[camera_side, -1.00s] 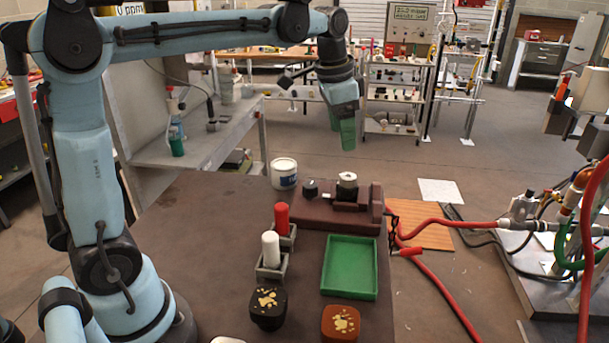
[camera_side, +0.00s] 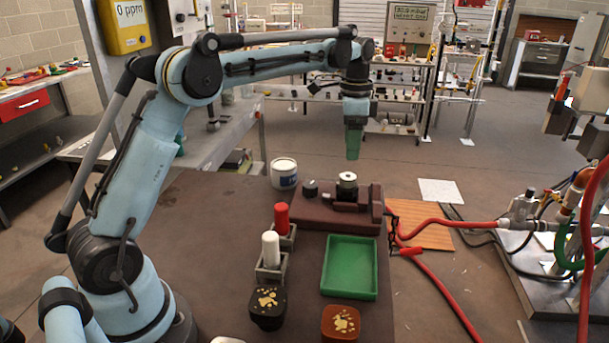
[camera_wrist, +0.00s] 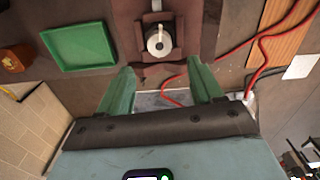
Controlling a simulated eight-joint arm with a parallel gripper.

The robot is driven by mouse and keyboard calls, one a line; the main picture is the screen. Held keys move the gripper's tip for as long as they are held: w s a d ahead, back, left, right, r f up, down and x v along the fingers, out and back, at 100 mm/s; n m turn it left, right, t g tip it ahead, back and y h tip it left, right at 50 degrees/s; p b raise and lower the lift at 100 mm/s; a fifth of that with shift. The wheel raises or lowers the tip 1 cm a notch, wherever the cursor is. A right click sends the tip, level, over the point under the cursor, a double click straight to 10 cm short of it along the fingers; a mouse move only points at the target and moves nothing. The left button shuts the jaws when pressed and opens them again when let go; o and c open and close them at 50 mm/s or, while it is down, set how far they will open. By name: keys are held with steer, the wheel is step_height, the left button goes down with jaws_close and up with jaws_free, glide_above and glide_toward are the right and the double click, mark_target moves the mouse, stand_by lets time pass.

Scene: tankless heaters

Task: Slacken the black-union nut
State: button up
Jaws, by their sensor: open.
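A brown fixture block (camera_side: 370,219) stands on the table. It carries a dark clamp-like holder with a round fitting (camera_side: 347,181), pale on top with a small dark centre and black below. I take this for the black union; its nut is not clearly distinct. The fitting also shows in the wrist view (camera_wrist: 158,42), just beyond my fingertips. My gripper (camera_side: 353,158) points down above and slightly right of the fitting in the side view, apart from it. Its green fingers (camera_wrist: 161,66) are spread and empty in the wrist view. A smaller black knob (camera_side: 310,187) sits at the fixture's left end.
A green tray (camera_side: 350,294) lies in front of the fixture. Red and white cylinders (camera_side: 282,218) (camera_side: 270,249) stand in grey holders to its left. A white tub (camera_side: 284,174) is behind; red hoses (camera_side: 440,222) run right.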

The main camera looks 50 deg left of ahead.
mark_target(349, 176)
step_height(349, 176, down, 8)
steer(key=shift+f, duration=0.2)
stand_by(0.3)
steer(key=c, duration=1.1)
